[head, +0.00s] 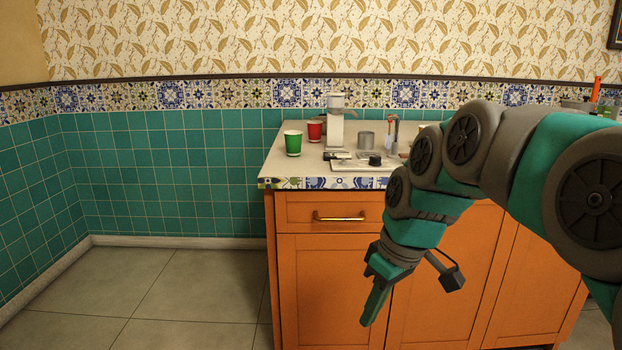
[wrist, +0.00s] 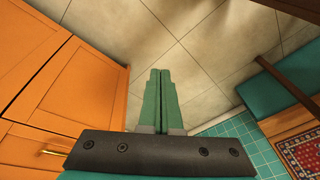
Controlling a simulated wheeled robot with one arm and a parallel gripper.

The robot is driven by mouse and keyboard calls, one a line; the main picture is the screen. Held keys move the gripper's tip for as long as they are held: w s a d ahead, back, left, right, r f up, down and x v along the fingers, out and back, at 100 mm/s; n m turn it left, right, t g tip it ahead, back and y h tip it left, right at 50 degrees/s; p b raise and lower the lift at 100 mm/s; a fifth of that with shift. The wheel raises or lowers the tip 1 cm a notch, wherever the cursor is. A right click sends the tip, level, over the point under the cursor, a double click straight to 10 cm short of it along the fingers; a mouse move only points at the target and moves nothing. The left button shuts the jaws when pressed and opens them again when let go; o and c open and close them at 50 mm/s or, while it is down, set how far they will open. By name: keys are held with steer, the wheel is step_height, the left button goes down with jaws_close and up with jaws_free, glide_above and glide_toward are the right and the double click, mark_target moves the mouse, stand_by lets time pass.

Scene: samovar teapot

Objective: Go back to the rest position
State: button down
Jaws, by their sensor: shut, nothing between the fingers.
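My gripper (head: 375,302) hangs pointing down in front of the orange cabinet (head: 331,268) in the head view. In the wrist view my gripper (wrist: 161,75) shows two green fingers pressed together with nothing between them, above the tiled floor (wrist: 185,35). The orange cabinet doors (wrist: 45,70) are to the left of the fingers there, apart from them.
On the countertop (head: 277,160) stand a green cup (head: 293,145), a red cup (head: 314,130), a white dispenser-like item (head: 336,125) and a metal pot (head: 366,140). A teal seat (wrist: 278,92) and a red patterned rug (wrist: 303,152) lie right in the wrist view. Floor left of the cabinet is clear.

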steer(key=s+d+f+m+g+h, duration=0.1)
steer(key=s+f+m, duration=0.3)
steer(key=s, duration=0.7)
steer(key=s+d+f+m+g+h, duration=0.1)
steer(key=s+d+f+m, duration=0.3)
steer(key=s+f, duration=0.4)
steer(key=s, duration=0.3)
steer(key=shift+s+g+h, duration=0.3)
steer(key=shift+d, duration=0.1)
